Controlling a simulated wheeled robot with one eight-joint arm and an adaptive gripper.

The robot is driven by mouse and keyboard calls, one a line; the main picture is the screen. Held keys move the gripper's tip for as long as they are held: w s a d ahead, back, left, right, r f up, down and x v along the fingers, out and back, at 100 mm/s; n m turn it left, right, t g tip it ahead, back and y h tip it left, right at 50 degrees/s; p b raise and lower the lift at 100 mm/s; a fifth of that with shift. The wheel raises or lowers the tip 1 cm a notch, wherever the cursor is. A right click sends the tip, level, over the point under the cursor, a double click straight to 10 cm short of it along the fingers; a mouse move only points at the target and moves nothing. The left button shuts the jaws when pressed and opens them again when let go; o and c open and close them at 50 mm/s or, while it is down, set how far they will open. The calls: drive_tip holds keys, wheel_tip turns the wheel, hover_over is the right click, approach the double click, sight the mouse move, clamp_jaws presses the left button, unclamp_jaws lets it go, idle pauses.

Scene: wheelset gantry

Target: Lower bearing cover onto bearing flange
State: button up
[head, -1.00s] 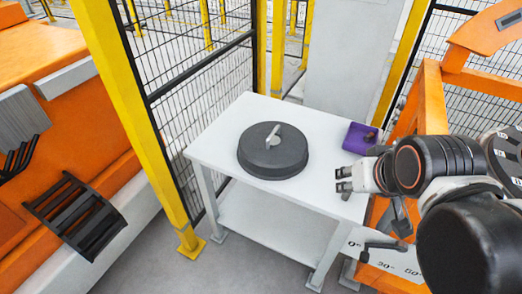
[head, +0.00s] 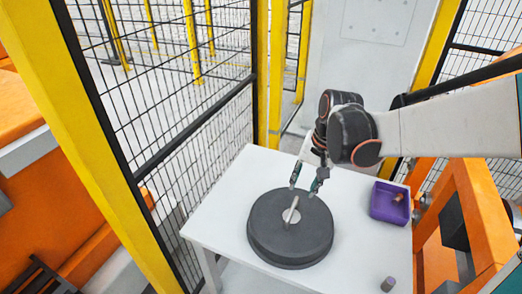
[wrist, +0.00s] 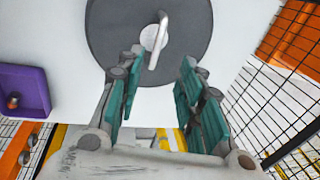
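The dark grey round bearing cover (head: 270,238) lies flat on the white table, with a light handle (head: 292,212) standing up at its centre. It also shows in the wrist view (wrist: 110,30), with its handle (wrist: 158,42) at the top middle. My gripper (head: 306,184) is open and empty, above the far edge of the cover and pointing down. In the wrist view the teal finger pads (wrist: 155,92) are apart, and the handle shows between and beyond them, not touched. I cannot make out the bearing flange in either view.
The white table (head: 225,222) has a purple bin (head: 388,212) with a small brownish part inside at its right. A small grey cylinder (head: 388,285) stands near the front right. Yellow-post mesh fencing (head: 180,110) is behind and left; an orange frame (head: 470,190) is on the right.

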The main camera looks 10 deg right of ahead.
sight(292, 208)
drive_tip(key=shift+m, duration=0.3)
drive_tip(key=f+b, duration=0.2)
drive_tip(key=f, duration=0.3)
drive_tip(key=w+a+f+b, duration=0.1)
drive_tip(key=f+b, duration=0.1)
drive_tip(key=f, duration=0.3)
drive_tip(key=w+a+f+b, duration=0.1)
drive_tip(key=f, duration=0.4)
drive_tip(key=shift+w+b, duration=0.15)
drive_tip(key=shift+b, duration=0.25)
clamp_jaws()
